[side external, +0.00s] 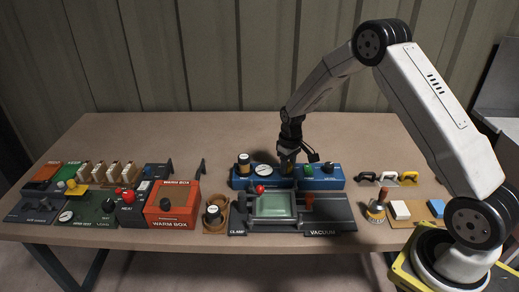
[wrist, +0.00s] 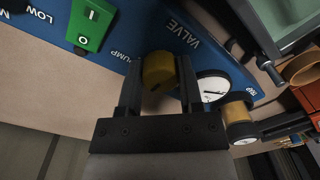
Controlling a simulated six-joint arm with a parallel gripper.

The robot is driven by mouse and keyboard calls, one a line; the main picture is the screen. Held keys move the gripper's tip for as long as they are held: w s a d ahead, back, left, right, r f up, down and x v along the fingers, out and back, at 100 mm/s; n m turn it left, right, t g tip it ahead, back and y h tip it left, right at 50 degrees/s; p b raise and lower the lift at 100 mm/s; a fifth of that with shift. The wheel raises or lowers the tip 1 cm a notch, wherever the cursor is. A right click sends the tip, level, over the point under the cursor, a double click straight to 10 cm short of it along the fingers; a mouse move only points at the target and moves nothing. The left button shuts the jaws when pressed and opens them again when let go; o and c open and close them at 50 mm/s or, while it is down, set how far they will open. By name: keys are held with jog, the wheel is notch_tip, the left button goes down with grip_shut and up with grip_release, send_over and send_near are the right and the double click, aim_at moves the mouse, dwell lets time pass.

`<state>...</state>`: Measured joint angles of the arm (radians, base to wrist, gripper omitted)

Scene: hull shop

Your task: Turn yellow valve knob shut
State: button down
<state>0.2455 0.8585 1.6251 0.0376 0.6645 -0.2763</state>
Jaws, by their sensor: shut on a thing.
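The yellow valve knob (wrist: 158,70) stands on the blue panel (wrist: 115,12), beside the printed word VALVE. In the wrist view my gripper (wrist: 160,84) has one dark finger on each side of the knob and is shut on it. In the side view my gripper (side external: 288,162) points down at the blue panel (side external: 325,184) and mostly hides the knob. A white round gauge (wrist: 212,88) sits right beside the knob and one finger. I cannot read the needle clearly.
A green rocker switch (wrist: 90,25) is on the same panel. The clamp tray (side external: 272,205) with a red-topped lever (side external: 260,189) lies in front. The orange warm box (side external: 172,205) stands left. The back of the table is clear.

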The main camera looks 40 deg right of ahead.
aim_at(289, 166)
jog(key=shift+c, duration=1.2)
grip_release()
jog(key=shift+r, duration=0.1)
jog(key=shift+d+r, duration=0.1)
jog(key=shift+r, duration=3.75)
jog(key=shift+s+a+r, duration=0.25)
jog(key=shift+s+a, duration=0.1)
jog(key=shift+a, duration=0.05)
jog(key=s+a+r+t, duration=0.1)
jog(key=s+a, duration=0.4)
jog(key=s, duration=0.4)
jog(key=s+a+r+t, duration=0.1)
jog(key=s+a+r, duration=0.1)
jog(key=s+a, duration=0.4)
jog(key=s, duration=0.3)
jog(key=shift+s+r+t, duration=0.25)
jog(key=shift+s+t, duration=0.05)
jog(key=shift+s, duration=0.1)
